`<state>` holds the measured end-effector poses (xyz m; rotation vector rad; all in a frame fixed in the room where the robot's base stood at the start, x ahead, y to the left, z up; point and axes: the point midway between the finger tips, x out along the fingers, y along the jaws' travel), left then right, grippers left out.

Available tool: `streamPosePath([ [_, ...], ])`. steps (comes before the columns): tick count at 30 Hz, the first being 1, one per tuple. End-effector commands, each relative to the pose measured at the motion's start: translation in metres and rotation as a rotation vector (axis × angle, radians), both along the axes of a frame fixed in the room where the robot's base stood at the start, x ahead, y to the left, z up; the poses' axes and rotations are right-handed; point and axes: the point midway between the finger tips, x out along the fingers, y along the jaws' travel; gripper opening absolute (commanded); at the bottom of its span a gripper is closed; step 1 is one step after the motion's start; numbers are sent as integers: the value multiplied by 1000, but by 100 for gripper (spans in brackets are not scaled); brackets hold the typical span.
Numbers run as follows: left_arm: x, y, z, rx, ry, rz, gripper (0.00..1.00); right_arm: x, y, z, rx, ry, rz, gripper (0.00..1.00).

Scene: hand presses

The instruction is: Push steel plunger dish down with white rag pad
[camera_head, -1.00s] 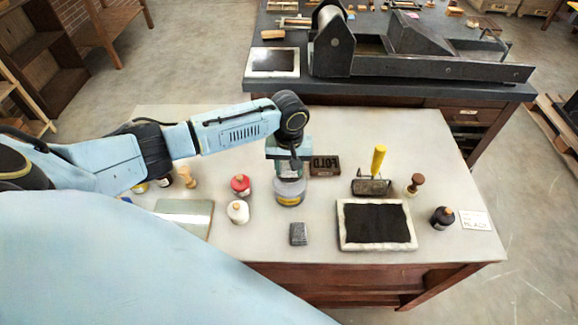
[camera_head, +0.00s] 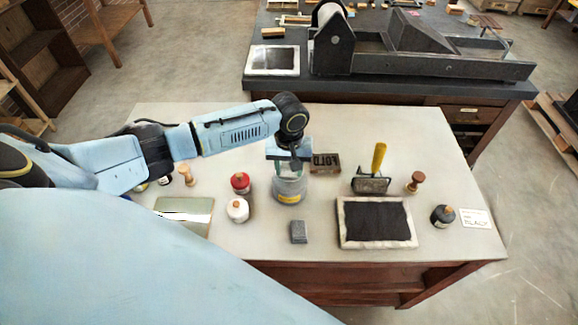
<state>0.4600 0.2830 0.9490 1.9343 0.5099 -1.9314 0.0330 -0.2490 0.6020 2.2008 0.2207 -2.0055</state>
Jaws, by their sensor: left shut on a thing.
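A grey steel plunger can (camera_head: 289,190) with a yellow label stands upright near the middle of the table. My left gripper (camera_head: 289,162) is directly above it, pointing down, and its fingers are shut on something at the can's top. The white rag pad is not clearly seen, as the gripper covers that spot. The steel dish on the can is mostly hidden under the gripper. I cannot tell whether the dish is pressed down. My right gripper is not in view.
A dark block (camera_head: 298,231) lies in front, and a FOLD block (camera_head: 325,163) behind right. A framed black slab (camera_head: 343,240) and yellow-handled roller (camera_head: 371,184) are right.

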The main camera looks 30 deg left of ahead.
Motion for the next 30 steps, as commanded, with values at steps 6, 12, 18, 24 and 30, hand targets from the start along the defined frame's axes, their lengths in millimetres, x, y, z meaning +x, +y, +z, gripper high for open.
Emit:
streamPosePath([
  [6, 0, 0, -3, 0, 1, 0, 23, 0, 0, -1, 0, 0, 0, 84],
  [12, 0, 0, -6, 0, 1, 0, 23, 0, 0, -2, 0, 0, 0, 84],
  [18, 0, 0, -8, 0, 1, 0, 23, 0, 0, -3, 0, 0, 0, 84],
  [24, -1, 0, -11, 0, 1, 0, 23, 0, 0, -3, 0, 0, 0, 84],
  [30, -1, 0, -11, 0, 1, 0, 23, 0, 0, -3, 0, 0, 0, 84],
])
